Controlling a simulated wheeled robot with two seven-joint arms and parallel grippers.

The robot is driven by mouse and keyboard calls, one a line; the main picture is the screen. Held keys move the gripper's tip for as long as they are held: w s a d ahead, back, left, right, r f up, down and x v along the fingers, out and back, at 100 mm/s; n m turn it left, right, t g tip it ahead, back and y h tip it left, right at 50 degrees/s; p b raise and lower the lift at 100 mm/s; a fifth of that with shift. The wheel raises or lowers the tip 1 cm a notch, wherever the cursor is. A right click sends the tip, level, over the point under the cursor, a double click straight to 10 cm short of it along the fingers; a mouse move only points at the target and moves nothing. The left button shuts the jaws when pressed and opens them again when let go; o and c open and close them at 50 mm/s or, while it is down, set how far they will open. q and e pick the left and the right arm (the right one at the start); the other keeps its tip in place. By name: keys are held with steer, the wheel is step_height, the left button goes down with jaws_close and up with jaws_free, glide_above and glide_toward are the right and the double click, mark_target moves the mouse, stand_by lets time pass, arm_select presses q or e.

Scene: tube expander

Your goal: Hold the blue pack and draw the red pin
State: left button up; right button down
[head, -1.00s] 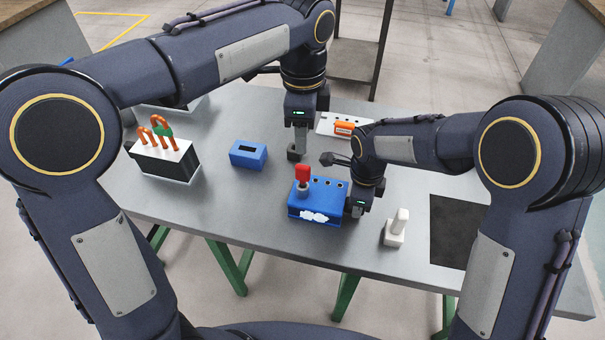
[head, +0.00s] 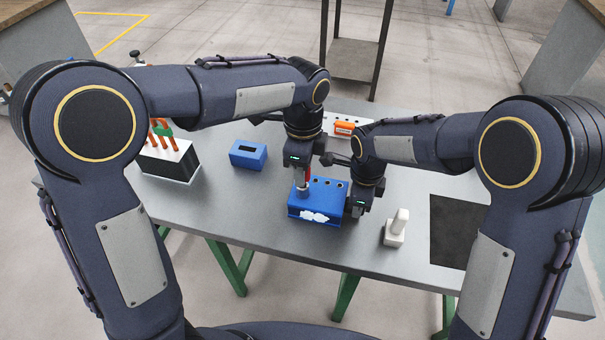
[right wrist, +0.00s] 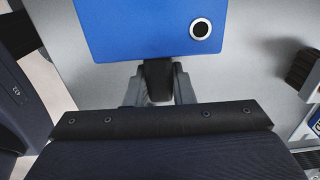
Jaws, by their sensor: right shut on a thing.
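The blue pack (head: 315,203) stands on the grey table, with a row of holes in its top and a white patch on its front. The red pin (head: 309,175) stands upright at its left end, partly hidden by my left gripper (head: 303,183). That gripper points down around the pin; its finger gap is not clear. My right gripper (head: 352,208) is at the pack's right side. In the right wrist view the right gripper's fingers (right wrist: 158,82) close on a dark tab at the edge of the blue pack (right wrist: 140,28).
A slotted blue block (head: 248,155) lies left of the pack. A black box with a white top (head: 168,160) and orange hooks stands farther left. A white upright piece (head: 396,228) and a dark mat (head: 452,232) are to the right. An orange item (head: 344,129) lies behind.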

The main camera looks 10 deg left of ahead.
arm_select(q)
steer(key=shift+f, duration=0.9)
jaws_close()
